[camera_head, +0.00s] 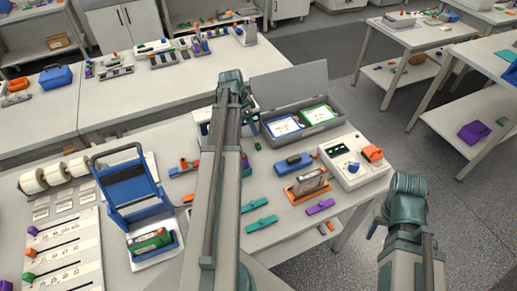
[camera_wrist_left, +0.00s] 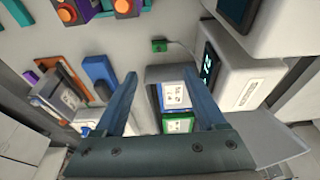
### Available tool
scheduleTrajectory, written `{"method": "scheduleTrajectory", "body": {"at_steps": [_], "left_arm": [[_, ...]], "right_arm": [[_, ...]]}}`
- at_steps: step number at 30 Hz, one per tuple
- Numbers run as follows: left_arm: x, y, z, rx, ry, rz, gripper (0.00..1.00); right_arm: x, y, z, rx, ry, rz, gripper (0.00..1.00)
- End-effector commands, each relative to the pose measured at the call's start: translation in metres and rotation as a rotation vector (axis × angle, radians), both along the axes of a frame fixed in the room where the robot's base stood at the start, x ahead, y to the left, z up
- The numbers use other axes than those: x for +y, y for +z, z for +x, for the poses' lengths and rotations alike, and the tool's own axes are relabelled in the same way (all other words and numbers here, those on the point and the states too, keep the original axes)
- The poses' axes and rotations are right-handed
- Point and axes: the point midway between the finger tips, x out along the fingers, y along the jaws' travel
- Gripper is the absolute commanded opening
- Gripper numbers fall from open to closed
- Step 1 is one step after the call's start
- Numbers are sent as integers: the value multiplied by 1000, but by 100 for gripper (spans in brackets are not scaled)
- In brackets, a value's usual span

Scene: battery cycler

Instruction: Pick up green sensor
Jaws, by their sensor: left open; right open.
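A small green block with a dark face, which looks like the green sensor (camera_wrist_left: 159,45), lies on the light table top in the left wrist view. A thin cable runs from it toward a white instrument. My left gripper (camera_wrist_left: 158,78) is open and empty, and the block lies beyond the gap between its fingertips, apart from them. In the head view my left arm and gripper (camera_head: 251,117) are over the back of the table, left of the grey case. I cannot make out the block clearly there. My right gripper (camera_head: 377,218) is open at the right, off the table, partly hidden by its wrist.
The open grey case (camera_head: 327,128) holds blue-framed and green-framed panels. White instruments with dark screens (camera_wrist_left: 231,86) stand close by the green block. A white device (camera_head: 355,174), a blue block (camera_head: 293,163) and a blue rack (camera_head: 131,190) crowd the table.

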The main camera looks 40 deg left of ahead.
Motion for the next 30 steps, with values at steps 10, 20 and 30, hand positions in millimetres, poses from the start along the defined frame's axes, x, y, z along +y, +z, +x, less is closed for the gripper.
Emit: {"method": "scheduleTrajectory", "body": {"at_steps": [10, 20, 30], "left_arm": [[-6, -57, 12, 0, -1, 0, 72], [-8, -64, 15, 0, 0, 0, 72], [-10, -97, 18, 0, 0, 0, 72]], "right_arm": [[0, -57, 0, 0, -2, 0, 50], [0, -64, 0, 0, -2, 0, 50], [0, -97, 0, 0, -2, 0, 50]]}}
